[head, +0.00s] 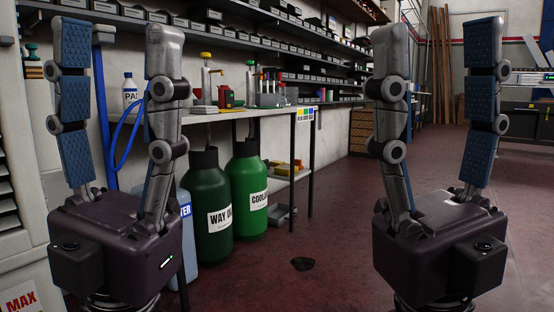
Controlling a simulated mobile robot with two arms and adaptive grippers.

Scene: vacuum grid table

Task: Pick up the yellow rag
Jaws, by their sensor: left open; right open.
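I cannot make out a yellow rag for certain in the head view. A small yellow item (281,169) lies on the lower shelf under the bench, too small to tell what it is. My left gripper (118,28) stands upright at the left with its fingers wide apart and nothing between them. My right gripper (438,32) stands upright at the right, also wide open and empty. Both are close to the camera and well apart from the shelf. The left gripper hides part of the bench and cabinet.
A green WAY OIL container (207,215) and a COOLANT container (247,190) stand on the floor before the bench (230,113). A dark patch (302,263) lies on the red floor (335,210). Another workbench (530,108) stands at the back right. The middle floor is mostly clear.

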